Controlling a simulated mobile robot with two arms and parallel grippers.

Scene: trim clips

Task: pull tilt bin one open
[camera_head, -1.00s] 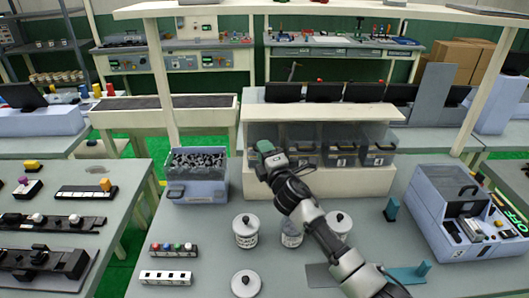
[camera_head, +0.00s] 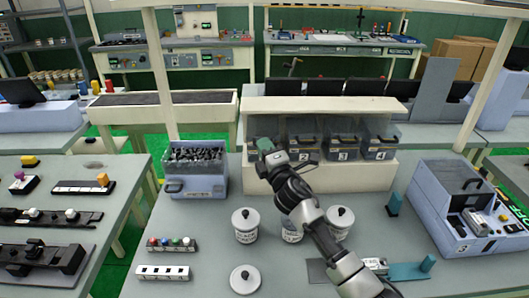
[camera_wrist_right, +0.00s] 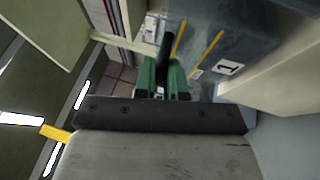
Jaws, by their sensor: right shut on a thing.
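My right gripper (camera_head: 264,147) reaches up to the left end of the row of tilt bins. In the right wrist view its green fingertips (camera_wrist_right: 165,78) are shut on a black handle (camera_wrist_right: 165,48), which sticks up between them. Beside it is the grey front of tilt bin one (camera_wrist_right: 240,32), with a white label reading 1 and yellow stripes. How far the bin is tilted I cannot tell. My left gripper is not in view.
Tilt bins labelled 2 (camera_head: 304,155), 3 (camera_head: 343,155) and one more stand to the right in the cream rack (camera_head: 345,181). A blue-grey bin (camera_head: 195,186) of dark clips stands at the left.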

